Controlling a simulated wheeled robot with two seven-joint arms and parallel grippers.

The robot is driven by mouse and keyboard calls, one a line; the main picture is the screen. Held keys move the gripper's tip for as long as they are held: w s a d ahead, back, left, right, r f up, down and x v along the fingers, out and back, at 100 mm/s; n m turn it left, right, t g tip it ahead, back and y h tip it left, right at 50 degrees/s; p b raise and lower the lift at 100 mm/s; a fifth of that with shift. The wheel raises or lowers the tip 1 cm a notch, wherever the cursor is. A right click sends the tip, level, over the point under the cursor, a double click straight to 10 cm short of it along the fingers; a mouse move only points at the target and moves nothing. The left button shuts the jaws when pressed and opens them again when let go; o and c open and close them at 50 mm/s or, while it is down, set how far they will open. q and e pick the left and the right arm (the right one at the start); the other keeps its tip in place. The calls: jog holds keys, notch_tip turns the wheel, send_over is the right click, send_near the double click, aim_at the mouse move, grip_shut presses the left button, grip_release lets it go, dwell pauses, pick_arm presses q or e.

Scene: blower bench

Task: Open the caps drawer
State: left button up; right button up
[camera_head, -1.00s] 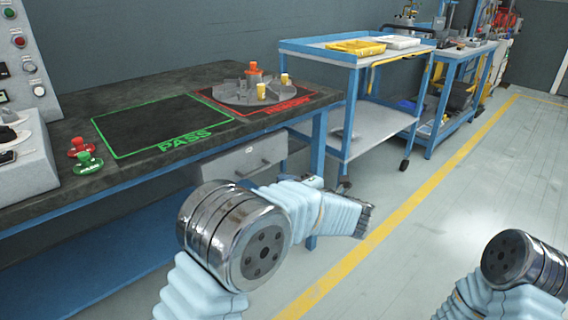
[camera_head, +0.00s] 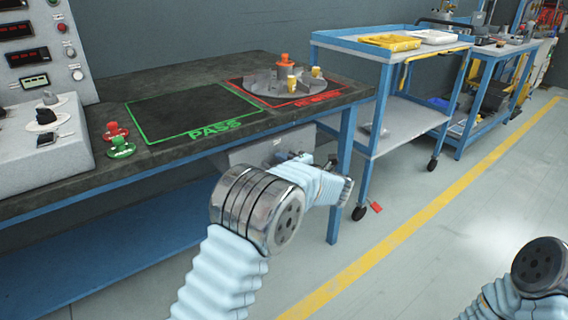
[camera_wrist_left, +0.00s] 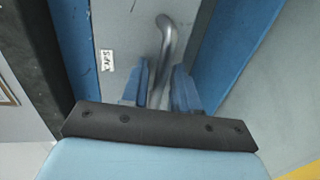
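The caps drawer (camera_head: 240,154) is a grey drawer under the right part of the bench, partly hidden by my left arm. In the left wrist view its grey front (camera_wrist_left: 122,28) carries a small white label (camera_wrist_left: 107,60) and a curved metal handle (camera_wrist_left: 167,38). My left gripper (camera_wrist_left: 163,82) has its two blue fingers on either side of the handle, with a gap visible between them. The fingers look open around the bar; contact cannot be told. In the head view my left gripper (camera_head: 300,158) is at the drawer front, its fingers small. My right gripper is out of view.
The dark bench top (camera_head: 180,80) holds a round grey fixture (camera_head: 258,84), a green PASS square and red and green buttons. A blue bench leg (camera_head: 341,180) stands just right of the drawer. A blue cart (camera_head: 372,75) is farther right. The floor in front is clear.

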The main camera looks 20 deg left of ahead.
pick_arm(q)
grip_shut()
dwell(0.3)
jog(key=f+b+v, duration=0.2)
jog(key=f+v, duration=0.2)
jog(key=v, duration=1.7)
jog(key=shift+s+d+b, duration=0.4)
jog(key=shift+d, duration=0.2)
grip_release()
